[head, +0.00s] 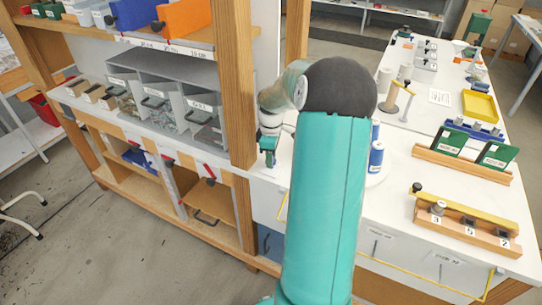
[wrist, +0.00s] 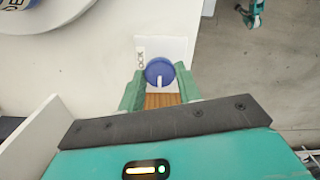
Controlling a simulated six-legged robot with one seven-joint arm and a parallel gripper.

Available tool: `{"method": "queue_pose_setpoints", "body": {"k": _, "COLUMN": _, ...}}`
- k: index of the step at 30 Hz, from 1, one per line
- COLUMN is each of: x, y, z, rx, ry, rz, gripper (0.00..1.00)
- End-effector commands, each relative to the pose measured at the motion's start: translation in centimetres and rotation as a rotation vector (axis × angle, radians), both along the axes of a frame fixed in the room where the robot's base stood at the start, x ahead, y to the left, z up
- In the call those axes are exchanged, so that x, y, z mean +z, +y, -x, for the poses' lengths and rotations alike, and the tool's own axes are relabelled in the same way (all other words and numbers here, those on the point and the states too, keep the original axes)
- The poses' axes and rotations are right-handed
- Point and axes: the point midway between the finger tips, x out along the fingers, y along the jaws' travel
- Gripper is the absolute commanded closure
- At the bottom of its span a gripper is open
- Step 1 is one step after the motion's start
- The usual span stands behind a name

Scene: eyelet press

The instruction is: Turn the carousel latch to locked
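The carousel latch is a round blue knob (wrist: 160,71) on a white plate (wrist: 177,47) in the wrist view. Its white pointer mark runs from the knob's middle toward the bottom of the picture. Sideways lettering, partly readable as "OCK", is left of the knob. My gripper (wrist: 160,77) is open, with one green finger on each side of the knob; I cannot tell whether they touch it. The carousel's round white disc (wrist: 70,12) is at upper left. In the head view my gripper (head: 268,150) is low beside a wooden post, and my arm hides the latch.
Blue-and-white cans (head: 376,156) stand on the carousel behind my arm. The wooden post (head: 239,85) and grey bin shelf (head: 165,90) are left of my gripper. A wooden block with a yellow bar (head: 465,222) and green card holders lie right on the white bench.

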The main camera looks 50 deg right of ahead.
Motion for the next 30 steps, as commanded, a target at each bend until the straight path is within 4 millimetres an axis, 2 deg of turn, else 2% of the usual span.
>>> {"method": "queue_pose_setpoints", "body": {"k": 1, "x": 0.02, "y": -0.01, "z": 0.01, "rx": 0.000, "ry": 0.000, "rz": 0.000, "gripper": 0.76}}
{"method": "queue_pose_setpoints", "body": {"k": 3, "x": 0.02, "y": -0.01, "z": 0.01, "rx": 0.000, "ry": 0.000, "rz": 0.000, "gripper": 0.90}}
{"method": "queue_pose_setpoints", "body": {"k": 17, "x": 0.07, "y": 0.05, "z": -0.03, "rx": -0.081, "ry": 0.001, "rz": 0.001, "gripper": 0.89}}
{"method": "queue_pose_setpoints", "body": {"k": 30, "x": 0.08, "y": 0.09, "z": -0.06, "rx": -0.429, "ry": 0.000, "rz": 0.001, "gripper": 0.89}}
